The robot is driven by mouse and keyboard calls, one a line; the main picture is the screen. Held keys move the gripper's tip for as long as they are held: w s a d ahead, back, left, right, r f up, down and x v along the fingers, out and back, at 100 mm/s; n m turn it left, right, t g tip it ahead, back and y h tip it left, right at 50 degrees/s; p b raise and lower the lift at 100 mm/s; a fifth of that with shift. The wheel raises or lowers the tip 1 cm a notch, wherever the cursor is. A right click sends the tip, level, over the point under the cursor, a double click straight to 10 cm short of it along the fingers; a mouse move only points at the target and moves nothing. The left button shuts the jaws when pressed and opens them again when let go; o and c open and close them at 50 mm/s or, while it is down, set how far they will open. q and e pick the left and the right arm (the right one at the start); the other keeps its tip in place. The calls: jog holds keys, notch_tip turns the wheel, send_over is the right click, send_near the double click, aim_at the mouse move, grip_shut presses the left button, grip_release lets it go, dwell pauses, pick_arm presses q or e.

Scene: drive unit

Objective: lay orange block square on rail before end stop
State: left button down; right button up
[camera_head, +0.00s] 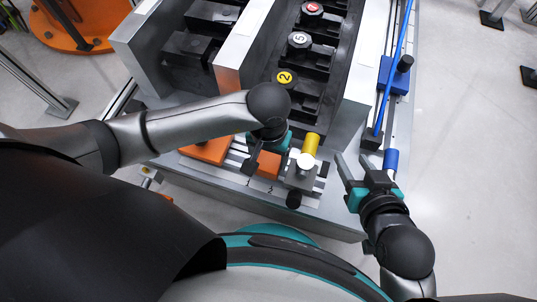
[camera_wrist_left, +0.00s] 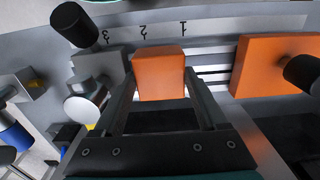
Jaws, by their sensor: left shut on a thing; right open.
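The orange block (camera_head: 268,163) is between the fingers of my left gripper (camera_wrist_left: 160,90), which is shut on it. In the left wrist view the block (camera_wrist_left: 160,70) looks roughly square to the slotted rail (camera_wrist_left: 213,68). I cannot tell whether its underside touches the rail. A grey block-like piece, seemingly the end stop (camera_wrist_left: 98,62), is left of the orange block in the wrist view, with a small gap visible. My arm hides part of the rail in the head view. My right gripper (camera_head: 353,170) is open and empty, beside the unit's right side.
A larger orange piece (camera_head: 207,150) with a black knob (camera_wrist_left: 303,72) sits at the rail's other end. A yellow cylinder (camera_head: 311,144) and white knob (camera_head: 305,161) stand close to the left gripper. A blue rod (camera_head: 393,70) rises on the right.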

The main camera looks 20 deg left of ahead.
pick_arm(q)
jog(key=shift+f+b, duration=0.45)
jog(key=shift+f, duration=0.1)
grip_release()
